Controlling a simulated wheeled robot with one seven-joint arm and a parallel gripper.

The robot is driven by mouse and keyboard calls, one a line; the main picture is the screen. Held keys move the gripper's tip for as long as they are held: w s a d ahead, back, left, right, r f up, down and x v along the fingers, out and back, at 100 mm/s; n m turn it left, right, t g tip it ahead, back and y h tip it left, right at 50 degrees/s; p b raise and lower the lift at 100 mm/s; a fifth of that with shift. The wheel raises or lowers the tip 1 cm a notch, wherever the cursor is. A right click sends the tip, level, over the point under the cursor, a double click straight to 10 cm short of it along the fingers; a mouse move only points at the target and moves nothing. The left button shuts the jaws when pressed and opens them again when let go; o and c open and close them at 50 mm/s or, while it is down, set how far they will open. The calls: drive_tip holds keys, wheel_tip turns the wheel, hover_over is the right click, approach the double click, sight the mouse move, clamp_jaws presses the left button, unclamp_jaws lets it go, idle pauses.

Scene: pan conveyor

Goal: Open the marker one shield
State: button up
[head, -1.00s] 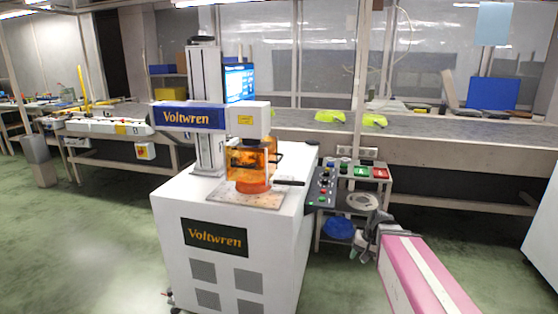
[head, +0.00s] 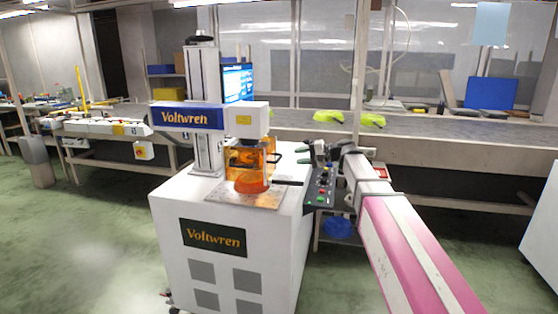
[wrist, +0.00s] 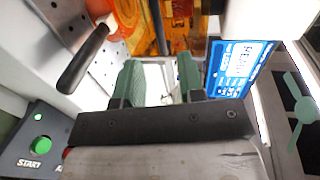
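Marker one is the white Voltwren machine (head: 225,245) in the head view. Its clear orange shield (head: 240,157) hangs below the marking head, down around an orange pan (head: 252,182) on the perforated plate. A dark handle (head: 275,158) shows at the shield's right side. My gripper (head: 306,154) is to the right of the shield, apart from it, above the control panel. In the wrist view its two green fingers (wrist: 160,82) are spread with nothing between them. The orange shield (wrist: 178,22) shows beyond the fingertips.
The pan's black handle (wrist: 83,60) sticks out close to the left finger. A control panel (head: 320,188) with a green START button (wrist: 40,144) is below my gripper. A screen (wrist: 240,65) is at the right in the wrist view. Open green floor lies left of the machine.

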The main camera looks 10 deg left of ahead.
sight(279, 158)
drive_tip(key=x, duration=0.9)
drive_tip(key=shift+a, duration=0.1)
clamp_jaws()
